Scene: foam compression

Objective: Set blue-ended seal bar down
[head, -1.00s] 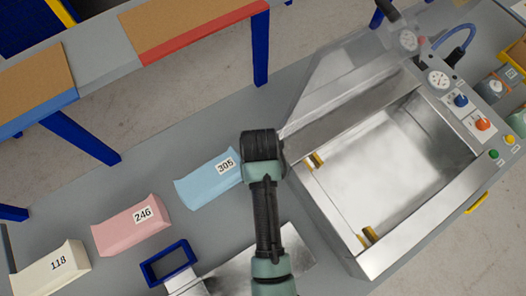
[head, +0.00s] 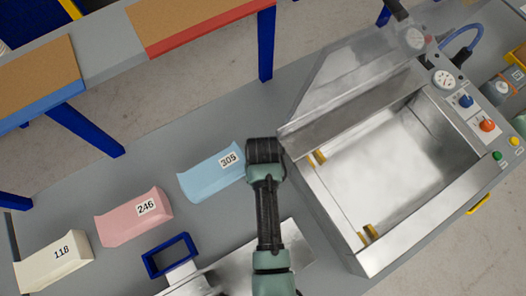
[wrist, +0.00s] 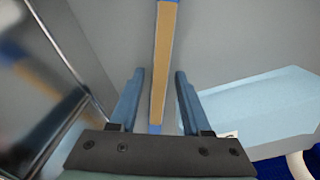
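The seal bar (wrist: 163,50) shows in the wrist view as a narrow tan strip with blue at both visible ends. It runs lengthwise between the two blue fingers of my gripper (wrist: 159,73). The fingers stand apart, with a visible gap on each side of the bar, so my gripper looks open around or just above it. The bar appears to rest on the grey bench; its exact height is hard to tell. In the head view my arm hides the bar and fingertips, between the light blue foam block and the steel machine.
The steel chamber machine (head: 345,235) stands close on the right with its clear lid raised. The light blue block marked 305 (head: 207,180) is close on the left. Pink block 246 (head: 130,219), cream block 118 (head: 50,263) and a blue frame (head: 152,265) lie further left.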

